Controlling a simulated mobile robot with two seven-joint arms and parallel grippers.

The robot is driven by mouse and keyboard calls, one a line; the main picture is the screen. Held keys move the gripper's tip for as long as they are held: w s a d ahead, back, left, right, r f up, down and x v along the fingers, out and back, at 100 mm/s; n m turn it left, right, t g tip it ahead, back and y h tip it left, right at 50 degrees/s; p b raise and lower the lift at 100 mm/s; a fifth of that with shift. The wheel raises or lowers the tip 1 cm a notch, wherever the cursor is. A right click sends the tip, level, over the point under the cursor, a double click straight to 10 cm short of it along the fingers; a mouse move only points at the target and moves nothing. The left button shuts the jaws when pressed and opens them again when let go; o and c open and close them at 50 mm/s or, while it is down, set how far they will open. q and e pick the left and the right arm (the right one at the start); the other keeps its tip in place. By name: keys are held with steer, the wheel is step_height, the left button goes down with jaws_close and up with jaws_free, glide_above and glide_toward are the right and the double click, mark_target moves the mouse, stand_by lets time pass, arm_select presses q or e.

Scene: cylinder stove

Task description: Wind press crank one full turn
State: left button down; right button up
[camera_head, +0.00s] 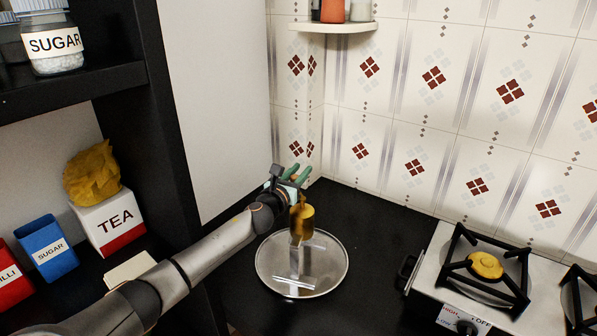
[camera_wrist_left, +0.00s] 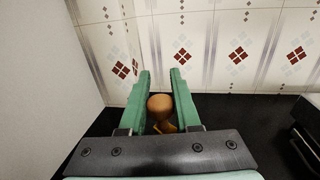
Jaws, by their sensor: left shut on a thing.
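The press (camera_head: 301,224) is a small gold cylinder standing upright over a round, shiny metal tray (camera_head: 335,278) on the black counter. My left gripper (camera_head: 291,177) is at the top of the press, its green fingers above the gold body. In the left wrist view, a rounded orange-brown crank knob (camera_wrist_left: 160,105) sits between the two green fingers of my left gripper (camera_wrist_left: 160,82), which is shut on it. The crank arm is mostly hidden by the gripper. My right gripper is in neither view.
A white stove (camera_head: 430,262) with black grates stands at the right. A tiled wall is behind, with a small corner shelf (camera_head: 333,26) above.

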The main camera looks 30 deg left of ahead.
arm_select(q)
steer(key=c, duration=0.6)
jaws_free()
steer(key=shift+s, duration=0.1)
steer(key=s, duration=0.8)
steer(key=s+d, duration=0.1)
steer(key=s, duration=0.3)
steer(key=shift+s, duration=0.15)
